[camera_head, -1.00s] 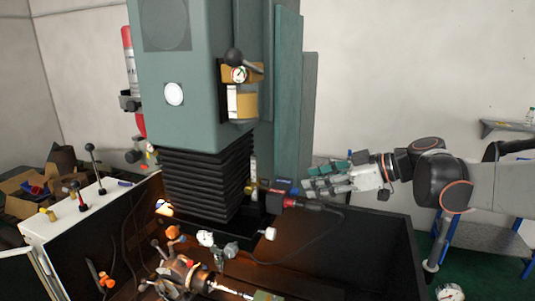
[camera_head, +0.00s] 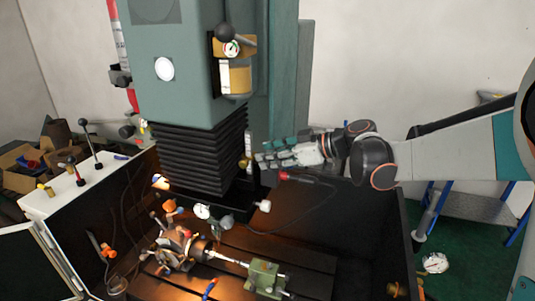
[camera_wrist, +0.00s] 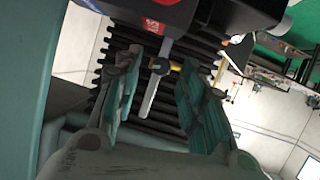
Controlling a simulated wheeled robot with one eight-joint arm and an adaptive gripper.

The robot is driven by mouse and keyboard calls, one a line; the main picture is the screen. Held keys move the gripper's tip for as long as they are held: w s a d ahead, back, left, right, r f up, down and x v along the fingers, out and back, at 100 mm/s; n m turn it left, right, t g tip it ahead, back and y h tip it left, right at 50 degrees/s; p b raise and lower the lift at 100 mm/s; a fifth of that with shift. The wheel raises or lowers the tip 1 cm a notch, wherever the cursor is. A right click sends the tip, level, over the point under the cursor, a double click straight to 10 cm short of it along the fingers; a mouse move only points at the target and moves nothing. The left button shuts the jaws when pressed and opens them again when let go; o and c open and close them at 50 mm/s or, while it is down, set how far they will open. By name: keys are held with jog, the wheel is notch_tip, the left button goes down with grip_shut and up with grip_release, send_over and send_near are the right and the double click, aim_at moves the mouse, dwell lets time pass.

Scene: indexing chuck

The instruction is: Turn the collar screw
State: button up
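My gripper (camera_head: 262,158) reaches from the right to beside the black bellows of the machine head. In the wrist view my gripper (camera_wrist: 161,62) is open, its two teal-padded fingers apart. A grey metal rod (camera_wrist: 150,98) with a small dark round collar (camera_wrist: 159,66) hangs between the fingers in that picture. A short brass-coloured pin (camera_wrist: 177,68) sticks out beside the collar; I cannot tell for sure if it is the collar screw. No finger visibly touches rod or pin. In the head view a small brass knob (camera_head: 246,164) shows just left of the fingertips.
The black bellows (camera_head: 203,160) and green machine column (camera_head: 195,80) stand close left of my gripper. A dark block with a red label (camera_wrist: 152,24) is above the rod. The chuck (camera_head: 182,247) sits below in the lit tray. A blue step stand (camera_head: 470,207) is at right.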

jog(key=shift+w+a+f, duration=0.2)
jog(key=shift+a, duration=0.3)
grip_shut()
jog(key=m+g+b, duration=0.1)
jog(key=m+b, duration=0.1)
jog(key=shift+w+d+f+m+g, duration=0.1)
jog(key=shift+w+f+m+g, duration=0.05)
jog(key=shift+w+m+g, duration=0.2)
jog(key=shift+m+g+y+b, duration=0.6)
jog(key=shift+m+g+b, duration=0.25)
jog(key=shift+m+b, duration=0.2)
